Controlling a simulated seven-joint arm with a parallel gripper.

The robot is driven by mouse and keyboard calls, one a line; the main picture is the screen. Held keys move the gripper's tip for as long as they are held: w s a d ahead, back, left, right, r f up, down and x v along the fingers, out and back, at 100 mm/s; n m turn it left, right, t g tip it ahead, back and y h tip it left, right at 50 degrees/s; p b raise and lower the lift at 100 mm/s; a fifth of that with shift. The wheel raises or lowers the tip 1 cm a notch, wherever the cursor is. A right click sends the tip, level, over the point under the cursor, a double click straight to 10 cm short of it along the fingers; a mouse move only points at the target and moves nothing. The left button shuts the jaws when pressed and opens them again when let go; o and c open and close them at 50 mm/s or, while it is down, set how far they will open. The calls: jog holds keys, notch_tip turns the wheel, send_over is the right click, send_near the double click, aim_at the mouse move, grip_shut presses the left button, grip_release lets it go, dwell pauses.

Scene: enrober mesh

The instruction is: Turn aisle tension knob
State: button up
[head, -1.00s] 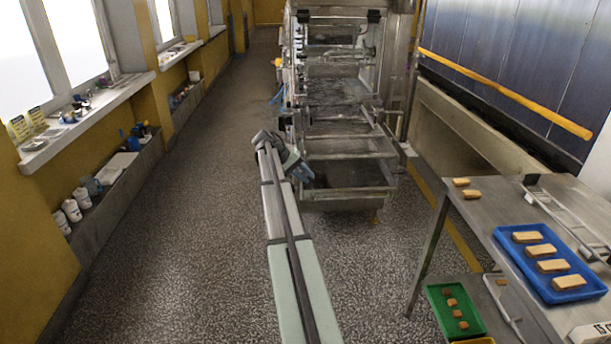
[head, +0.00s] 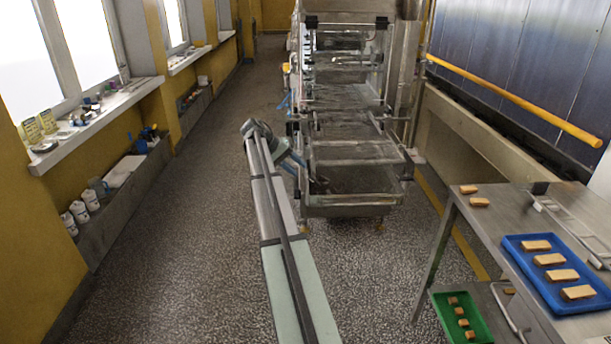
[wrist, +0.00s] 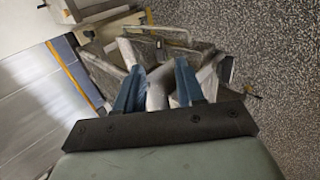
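The enrober machine (head: 352,150), a metal frame with stacked mesh and tray levels, stands ahead at the end of my arm. My gripper (wrist: 158,84) shows in the wrist view as two blue fingers set apart, with parts of the machine seen between and beyond them. In the head view my wrist hides most of the gripper, at the machine's lower left corner. I cannot make out the tension knob for certain. A small orange-yellow part (head: 286,67) sits on the machine's left side, and a small dark part (wrist: 251,90) sticks out in the wrist view.
The speckled floor aisle (head: 190,220) left of the machine is clear. A wall ledge (head: 120,195) with white pots lines the left. At right, a metal table (head: 480,235) holds a blue tray (head: 508,245) of bars, with a green tray (head: 440,312) lower down.

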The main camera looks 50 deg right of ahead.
jog(key=shift+v, duration=2.55)
jog(key=w+a+f+n+t+y, duration=0.1)
jog(key=a+f+n+t, duration=0.2)
jog(key=f, duration=0.4)
jog(key=a+f+t+y, duration=0.1)
jog(key=a+f+t, duration=0.2)
jog(key=a+f, duration=0.3)
jog(key=s+a+f+n+y, duration=0.15)
jog(key=s+a+f, duration=0.35)
jog(key=a+f, duration=0.55)
jog(key=s+a+f+y, duration=0.2)
jog(key=s+a+f, duration=0.45)
jog(key=f, duration=0.65)
jog(key=s+a+f+n+g, duration=0.1)
jog(key=s+a+f+g, duration=0.1)
jog(key=s+a+f, duration=0.4)
jog(key=s+a+f+n+g, duration=0.2)
jog(key=s+a+f, duration=0.5)
jog(key=s+a, duration=0.5)
jog(key=s+a+f+n+g, duration=0.1)
jog(key=s+a+f, duration=0.6)
jog(key=s, duration=1)
jog(key=shift+a+g+y, duration=0.45)
jog(key=shift+a+g, duration=0.25)
jog(key=shift+a, duration=0.5)
